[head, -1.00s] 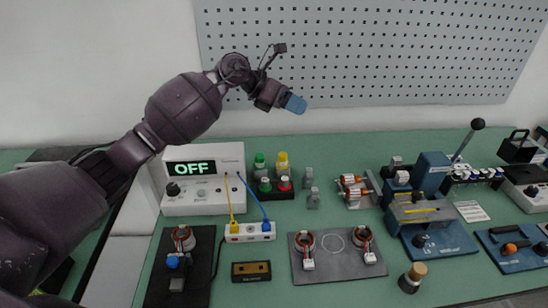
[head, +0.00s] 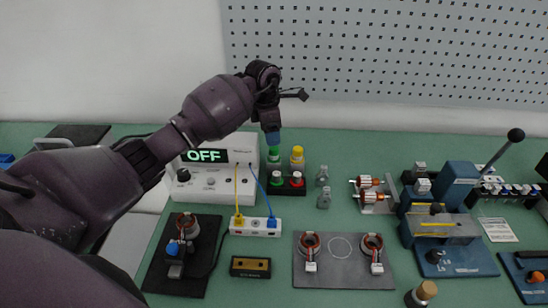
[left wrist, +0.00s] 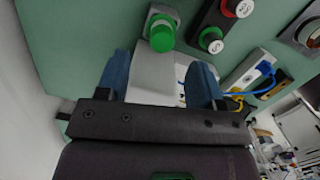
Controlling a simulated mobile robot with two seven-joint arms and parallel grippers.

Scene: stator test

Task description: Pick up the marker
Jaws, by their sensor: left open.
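No thing is clearly labelled as a marker. A green-capped upright piece (head: 274,156) and a yellow-capped one (head: 297,158) stand behind the button box; I cannot tell which is the marker. My left gripper (head: 273,139) points down just above the green-capped piece. In the left wrist view the left gripper (left wrist: 161,72) is open, its blue fingers apart with nothing held between them. The green cap (left wrist: 161,34) shows just beyond the fingertips, roughly centred between them. My right gripper is not in view.
A button box (head: 287,186) with red and green buttons stands in front. The OFF-display unit (head: 222,180) is beside it at the left. A white socket strip (head: 255,227) with yellow and blue cables lies nearer. Small grey pieces (head: 323,176) stand at the right.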

